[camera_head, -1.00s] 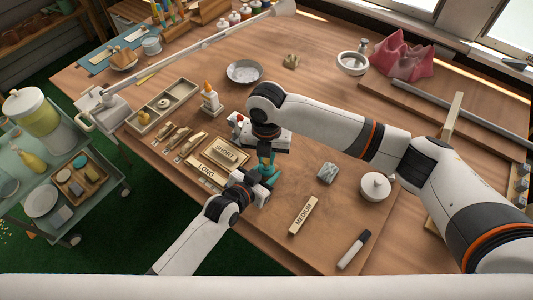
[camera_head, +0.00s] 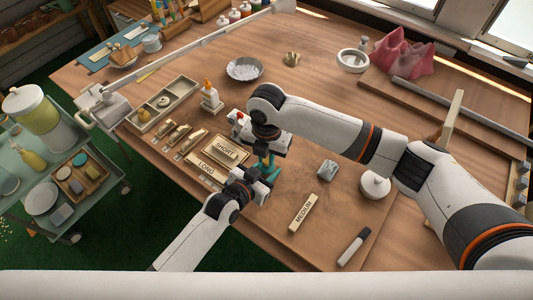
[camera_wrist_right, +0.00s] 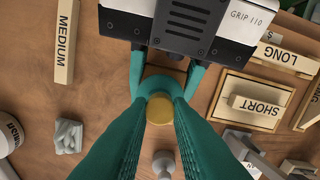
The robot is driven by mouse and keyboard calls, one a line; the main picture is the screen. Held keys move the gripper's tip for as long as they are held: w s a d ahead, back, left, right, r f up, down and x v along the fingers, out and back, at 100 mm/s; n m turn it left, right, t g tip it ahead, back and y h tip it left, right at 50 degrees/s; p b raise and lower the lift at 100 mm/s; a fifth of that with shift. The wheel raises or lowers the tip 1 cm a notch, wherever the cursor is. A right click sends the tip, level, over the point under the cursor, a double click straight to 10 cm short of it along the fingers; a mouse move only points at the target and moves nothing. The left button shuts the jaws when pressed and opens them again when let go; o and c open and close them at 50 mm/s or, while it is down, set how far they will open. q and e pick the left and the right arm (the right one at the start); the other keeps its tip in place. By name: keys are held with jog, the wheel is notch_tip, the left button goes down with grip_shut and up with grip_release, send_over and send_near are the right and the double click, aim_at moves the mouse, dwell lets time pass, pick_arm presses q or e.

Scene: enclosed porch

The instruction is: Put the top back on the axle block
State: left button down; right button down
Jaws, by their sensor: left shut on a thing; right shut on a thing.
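In the right wrist view my right gripper (camera_wrist_right: 160,98) is shut on a brass-coloured round piece (camera_wrist_right: 160,110), which looks like the top. My left gripper is shut on this block. I cannot tell whether top and block touch. In the head view, left gripper (camera_head: 266,178) and right gripper (camera_head: 265,158) meet over the bench, hiding both pieces.
Wooden bars marked SHORT (camera_head: 226,149), LONG (camera_head: 207,170) and MEDIUM (camera_head: 303,213) lie around the grippers. A glue bottle (camera_head: 210,97) stands behind.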

jog(key=m, duration=1.1)
jog(key=shift+s+m, duration=0.1)
jog(key=shift+m, duration=0.2)
jog(key=m, duration=1.5)
jog(key=shift+a+f, duration=0.1)
jog(key=m, duration=0.2)
jog(key=shift+m, duration=0.4)
jog(key=m, duration=0.6)
jog(key=shift+m, duration=0.4)
